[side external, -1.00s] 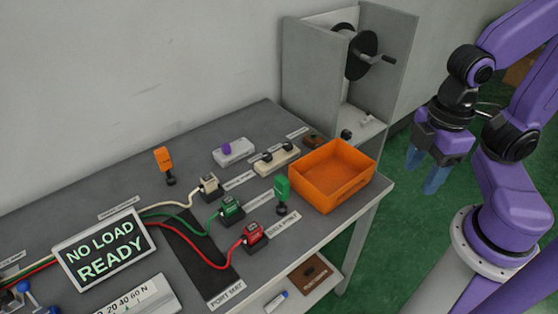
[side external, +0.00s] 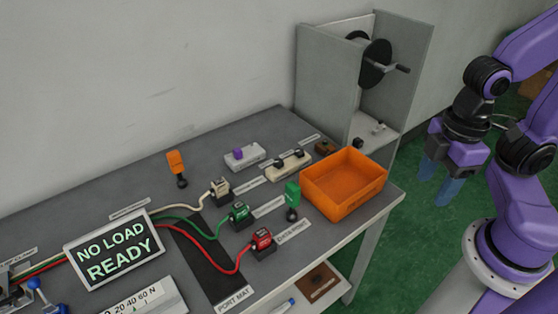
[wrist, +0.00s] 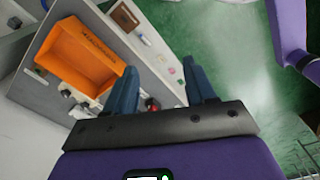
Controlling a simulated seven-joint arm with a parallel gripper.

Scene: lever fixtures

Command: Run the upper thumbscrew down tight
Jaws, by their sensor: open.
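I cannot identify the upper thumbscrew for certain. Another small black knob (side external: 358,143) is at the foot of the grey crank housing (side external: 328,85). My gripper (side external: 439,182) hangs right of the bench and the housing, over the green floor. Its blue fingers are apart and empty, touching nothing.
An orange bin (side external: 344,190) stands at the bench's right end. A black wheel with a crank (side external: 376,65) sits in the housing. The display (side external: 113,248) reads "NO LOAD READY". Coloured cables and plugs (side external: 238,213) lie nearer the left.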

